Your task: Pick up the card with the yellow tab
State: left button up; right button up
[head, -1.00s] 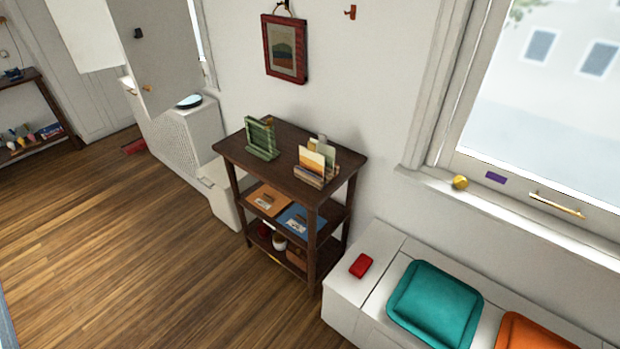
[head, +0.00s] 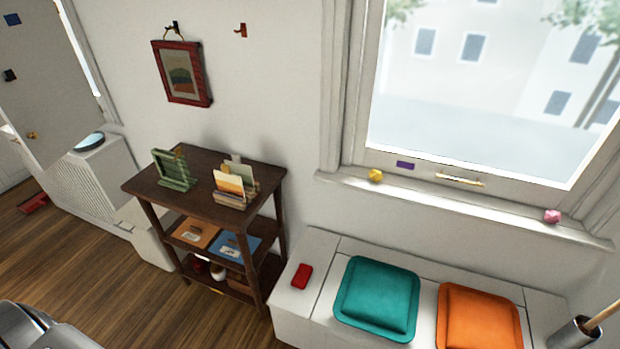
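Several cards stand upright in a wooden holder (head: 236,201) on the top of a dark wooden shelf unit (head: 212,207). The front card (head: 229,185) has orange and yellow bands. A paler cream card (head: 243,173) stands behind it. They are too small for me to tell which card has a yellow tab. A green slatted rack (head: 172,172) stands to their left on the same top, with a small brownish-yellow bit at its upper edge. Neither of my grippers is in view.
Orange (head: 195,232) and blue (head: 234,246) folders lie on the middle shelf. A white bench to the right carries a red box (head: 302,276), a teal cushion (head: 377,298) and an orange cushion (head: 478,320). Wooden floor (head: 130,290) lies open in front of the shelf unit.

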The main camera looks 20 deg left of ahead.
aim_at(227, 182)
jog(key=z, duration=0.85)
jog(key=i, duration=0.95)
jog(key=u, duration=1.4)
